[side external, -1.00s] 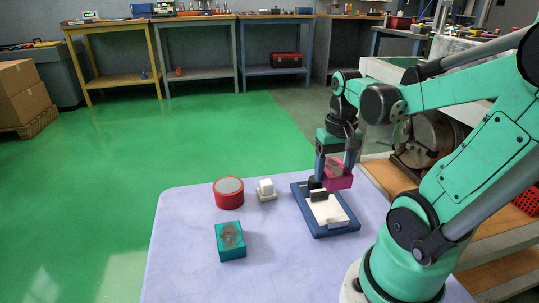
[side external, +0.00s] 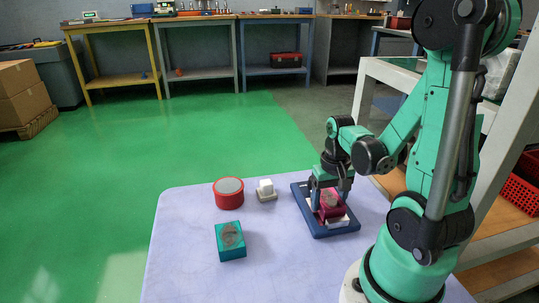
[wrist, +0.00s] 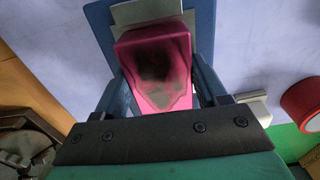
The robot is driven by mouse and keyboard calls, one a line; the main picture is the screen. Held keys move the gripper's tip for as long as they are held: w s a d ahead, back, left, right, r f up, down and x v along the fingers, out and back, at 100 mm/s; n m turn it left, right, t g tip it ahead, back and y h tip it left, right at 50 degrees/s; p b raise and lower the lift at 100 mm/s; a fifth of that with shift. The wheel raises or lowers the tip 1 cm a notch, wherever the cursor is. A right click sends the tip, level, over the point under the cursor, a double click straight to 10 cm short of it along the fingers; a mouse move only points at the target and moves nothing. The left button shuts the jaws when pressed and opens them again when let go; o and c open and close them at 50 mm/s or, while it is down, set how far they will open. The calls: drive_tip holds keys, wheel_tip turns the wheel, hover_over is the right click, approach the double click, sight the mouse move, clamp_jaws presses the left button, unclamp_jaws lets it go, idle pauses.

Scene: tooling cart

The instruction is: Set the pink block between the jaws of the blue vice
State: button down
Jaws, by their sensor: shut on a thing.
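The pink block (side external: 327,204) is between the fingers of my gripper (side external: 330,199), which is shut on it. In the side view the block is low over the middle of the blue vice (side external: 323,232), in the area of its jaws. I cannot tell whether it touches the vice bed. In the wrist view the pink block (wrist: 156,65) has a dark smudge on its face and is held between the blue fingers of my gripper (wrist: 160,90). A pale part of the vice (wrist: 146,12) shows beyond it. The block and gripper hide most of the jaws.
A red round tin (side external: 229,193) with a grey top, a small white block on a pale base (side external: 265,190) and a teal box (side external: 230,241) stand left of the vice on the pale lilac cart top (side external: 185,270). The front middle of the top is clear.

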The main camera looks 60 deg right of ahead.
sight(329, 198)
drive_tip(key=shift+f, duration=0.1)
drive_tip(key=shift+c, duration=0.2)
unclamp_jaws()
wheel_tip(329, 198, up, 12)
drive_tip(key=w+a+n+t, duration=0.7)
drive_tip(key=w+a+n, duration=0.2)
drive_tip(key=a, duration=0.5)
drive_tip(key=shift+w+a+f, duration=0.25)
drive_tip(key=shift+w, duration=0.15)
